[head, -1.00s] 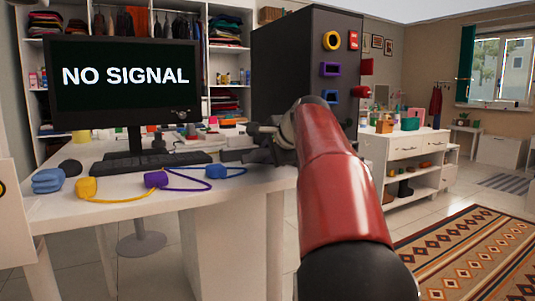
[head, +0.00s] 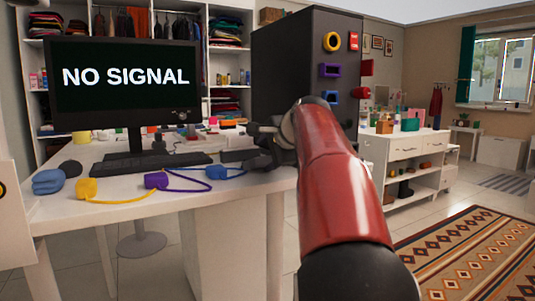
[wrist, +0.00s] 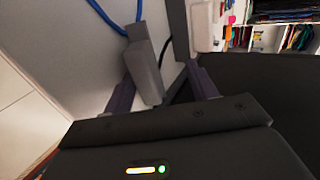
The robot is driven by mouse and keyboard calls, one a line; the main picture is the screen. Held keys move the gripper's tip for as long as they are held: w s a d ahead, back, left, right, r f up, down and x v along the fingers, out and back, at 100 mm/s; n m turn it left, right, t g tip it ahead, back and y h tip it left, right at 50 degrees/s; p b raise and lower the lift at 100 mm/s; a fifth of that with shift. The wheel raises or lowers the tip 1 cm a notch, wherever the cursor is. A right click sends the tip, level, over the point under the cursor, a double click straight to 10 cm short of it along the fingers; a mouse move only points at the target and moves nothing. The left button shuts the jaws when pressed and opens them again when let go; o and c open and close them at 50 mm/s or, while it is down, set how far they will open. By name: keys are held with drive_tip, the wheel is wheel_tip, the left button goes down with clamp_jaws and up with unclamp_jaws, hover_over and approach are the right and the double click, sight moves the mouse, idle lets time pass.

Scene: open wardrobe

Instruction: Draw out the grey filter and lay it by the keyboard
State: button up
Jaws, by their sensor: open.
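A grey block (wrist: 147,72), which looks like the filter, stands between the two fingers of my gripper (wrist: 160,72) in the wrist view. The fingers are apart, one on each side of it. The left finger is close to the block, with a visible gap to the right finger. In the head view my gripper (head: 256,150) is over the right end of the desk, largely hidden by my red arm. The filter cannot be made out clearly there. The black keyboard (head: 152,163) lies on the desk in front of the monitor, left of my gripper.
The monitor (head: 122,85) stands behind the keyboard. Blue, purple and yellow connectors with cables lie along the front of the white desk (head: 140,207). A blue cable (wrist: 106,16) runs near the block. A dark cabinet (head: 285,60) rises behind my arm.

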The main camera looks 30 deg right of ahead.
drive_tip(key=shift+f, duration=0.2)
drive_tip(key=s+r+p, duration=0.3)
drive_tip(key=r+p, duration=0.2)
drive_tip(key=r, duration=0.2)
drive_tip(key=shift+s+r+p, duration=0.15)
drive_tip(key=shift+s+p, duration=0.05)
drive_tip(key=shift+p, duration=0.1)
idle(0.3)
idle(0.3)
drive_tip(key=s+a+f+n+g, duration=0.2)
drive_tip(key=s+a+f+n, duration=0.4)
drive_tip(key=s+f, duration=0.4)
drive_tip(key=s+a+f+n+g, duration=0.2)
drive_tip(key=s+a+f+n, duration=0.3)
drive_tip(key=s+f, duration=0.4)
drive_tip(key=s+a+f+n+g, duration=0.2)
drive_tip(key=s+a+f+n, duration=0.4)
drive_tip(key=s+f, duration=0.4)
drive_tip(key=shift+s+a+f+n, duration=0.3)
drive_tip(key=shift+s+a+f, duration=0.05)
drive_tip(key=shift+s+a, duration=0.2)
